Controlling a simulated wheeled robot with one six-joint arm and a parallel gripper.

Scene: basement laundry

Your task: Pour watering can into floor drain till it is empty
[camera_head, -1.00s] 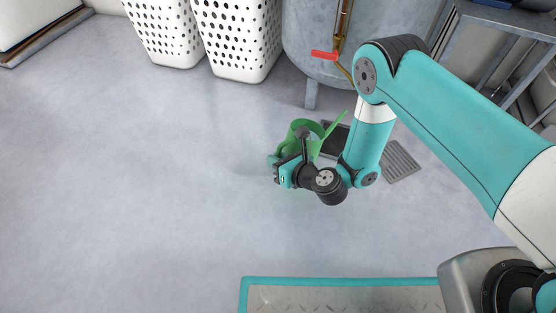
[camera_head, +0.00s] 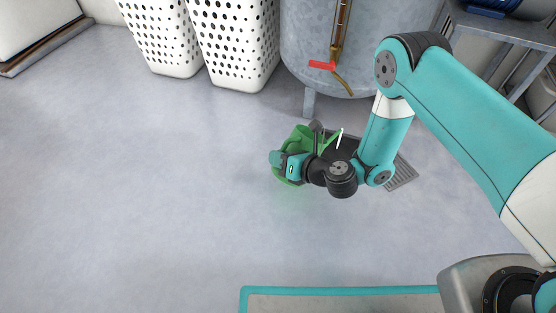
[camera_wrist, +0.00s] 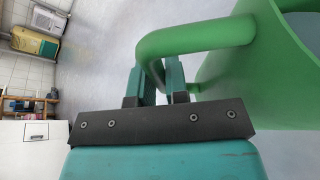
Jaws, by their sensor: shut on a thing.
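The green watering can (camera_head: 304,139) is held over the floor, tilted with its spout towards the right. My gripper (camera_head: 294,166) is shut on its handle; the wrist view shows the fingers (camera_wrist: 160,82) at the green handle (camera_wrist: 195,39) beside the can's body (camera_wrist: 265,75). A grey-blue surface, perhaps water, shows inside the can's mouth in the wrist view. A short white streak, which looks like water, is at the spout's end above the dark floor drain (camera_head: 347,147). My arm hides part of the drain.
A slatted grate (camera_head: 403,176) lies right of the drain, partly behind my arm. A grey tank (camera_head: 310,60) with a red-handled valve (camera_head: 322,65) stands behind. Two white perforated baskets (camera_head: 235,45) stand at the back. Floor to the left is clear.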

